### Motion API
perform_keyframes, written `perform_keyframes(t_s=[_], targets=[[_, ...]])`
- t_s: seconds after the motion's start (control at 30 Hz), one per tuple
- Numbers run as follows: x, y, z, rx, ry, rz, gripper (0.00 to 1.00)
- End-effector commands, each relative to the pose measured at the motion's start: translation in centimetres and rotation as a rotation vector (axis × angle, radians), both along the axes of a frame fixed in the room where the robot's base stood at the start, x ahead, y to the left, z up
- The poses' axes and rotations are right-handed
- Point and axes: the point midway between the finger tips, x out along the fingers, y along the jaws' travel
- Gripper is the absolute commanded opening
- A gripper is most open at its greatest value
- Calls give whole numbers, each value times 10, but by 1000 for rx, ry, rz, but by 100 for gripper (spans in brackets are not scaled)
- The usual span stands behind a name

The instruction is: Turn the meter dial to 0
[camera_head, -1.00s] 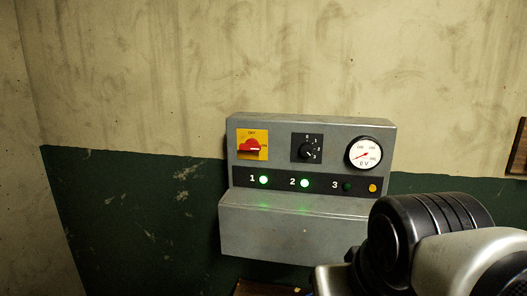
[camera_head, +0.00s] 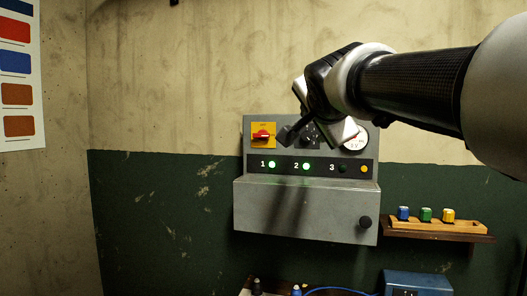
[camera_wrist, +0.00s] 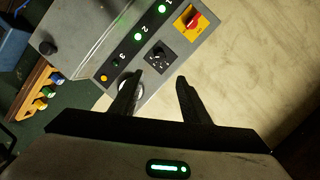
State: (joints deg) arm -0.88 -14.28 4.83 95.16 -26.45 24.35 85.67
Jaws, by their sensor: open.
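The dial is a small black rotary knob on a black square plate on a grey metal control box (camera_head: 255,205). In the head view my arm hides most of it; the dial shows clearer in the wrist view (camera_wrist: 158,59), but its pointer is too small to read there. The round white meter (camera_head: 355,139) sits right of the dial, partly covered; in the wrist view a finger overlaps it (camera_wrist: 127,91). My gripper (camera_wrist: 159,79) is open and empty, its fingers apart in front of the panel. The dial appears just beyond the fingertips, not between them.
A red switch on a yellow plate (camera_head: 263,134) is left of the dial. Lamps 1 (camera_head: 272,164) and 2 (camera_head: 306,166) glow green; lamp 3 (camera_head: 343,168) is dark. A black knob (camera_head: 365,222) sticks out below. A wooden shelf (camera_head: 440,232) with coloured blocks is right.

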Motion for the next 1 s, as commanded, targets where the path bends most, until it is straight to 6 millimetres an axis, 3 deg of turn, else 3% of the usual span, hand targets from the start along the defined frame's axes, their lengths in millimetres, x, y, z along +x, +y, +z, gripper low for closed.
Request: perform_keyframes(t_s=[0.27,0.8,1.0], targets=[[34,-3,-6,9,-2,-1,42],[144,-14,-29,8,-2,-2,42],[165,-16,-33,8,-4,-2,42]])
